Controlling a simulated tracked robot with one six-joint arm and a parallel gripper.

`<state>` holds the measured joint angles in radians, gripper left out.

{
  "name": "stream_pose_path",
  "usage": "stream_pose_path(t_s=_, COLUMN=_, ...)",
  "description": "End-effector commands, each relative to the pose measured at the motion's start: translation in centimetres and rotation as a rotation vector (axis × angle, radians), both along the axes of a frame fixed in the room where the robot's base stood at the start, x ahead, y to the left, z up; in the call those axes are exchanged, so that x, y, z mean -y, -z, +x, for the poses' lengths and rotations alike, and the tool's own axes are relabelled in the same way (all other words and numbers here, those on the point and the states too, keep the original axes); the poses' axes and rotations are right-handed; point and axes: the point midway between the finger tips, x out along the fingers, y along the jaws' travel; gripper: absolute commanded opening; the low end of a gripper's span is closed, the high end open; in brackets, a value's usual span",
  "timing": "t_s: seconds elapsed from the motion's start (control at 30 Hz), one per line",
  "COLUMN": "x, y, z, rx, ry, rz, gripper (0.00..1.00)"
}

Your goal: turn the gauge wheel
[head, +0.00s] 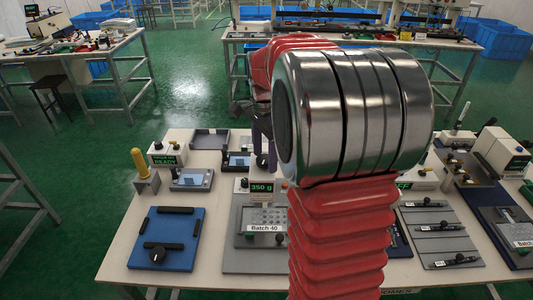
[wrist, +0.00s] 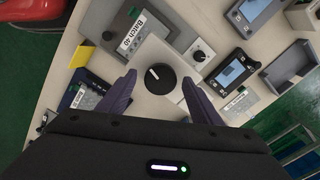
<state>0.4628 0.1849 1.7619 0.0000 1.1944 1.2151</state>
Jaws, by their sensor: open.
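In the wrist view, a round black wheel (wrist: 160,78) with a white mark on its top sits on a pale square plate (wrist: 150,103). My gripper (wrist: 158,80) is open, with one dark purple finger on each side of the wheel. Gaps show between the fingers and the wheel, and I cannot tell their height above it. In the head view, a purple finger (head: 260,148) shows past my red and silver arm, over the table. I cannot make out this wheel in the head view; my arm hides part of the table.
A grey fixture labelled Batch 40 (wrist: 130,32) lies beside the wheel, with a small knob (wrist: 199,56) on a grey box nearby. Handheld screens (wrist: 233,72) and a grey tray (wrist: 290,66) lie to the right. A blue board (head: 167,237) is at the table's left.

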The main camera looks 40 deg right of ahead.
Motion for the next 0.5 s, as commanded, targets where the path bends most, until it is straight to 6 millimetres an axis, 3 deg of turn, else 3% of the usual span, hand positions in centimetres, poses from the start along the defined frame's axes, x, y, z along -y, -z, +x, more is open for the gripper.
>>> stream_pose_path(t_s=0.13, x=0.0, y=-0.02, z=-0.01, rx=0.0, ry=0.0, rz=0.0, gripper=0.57)
stream_pose_path(t_s=0.5, x=0.01, y=-0.04, z=-0.03, rx=-0.001, ry=0.0, rz=0.0, gripper=0.31)
